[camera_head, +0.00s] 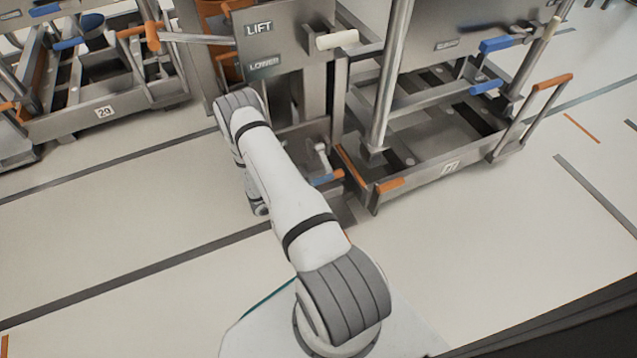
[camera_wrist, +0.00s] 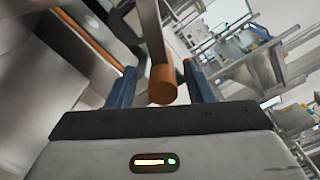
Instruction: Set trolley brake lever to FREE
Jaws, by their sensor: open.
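My gripper (camera_wrist: 159,68) is open in the wrist view, with one blue finger on each side of an orange-tipped grey lever (camera_wrist: 162,86). Gaps show between the tip and both fingers. I cannot tell which lever in the head view this is. In the head view my gripper is hidden behind my own arm. The trolley (camera_head: 450,168) stands right of my arm. A small pale lever (camera_head: 320,153) stands low beside it, near blue and orange marks. I cannot read a FREE label there.
A grey panel marked LIFT and LOWER (camera_head: 285,45) stands above, with an orange-ended lever (camera_head: 152,37) at its left and a pale handle (camera_head: 337,39) at its right. Another trolley numbered 29 (camera_head: 103,112) is at left. The floor at left and lower right is clear.

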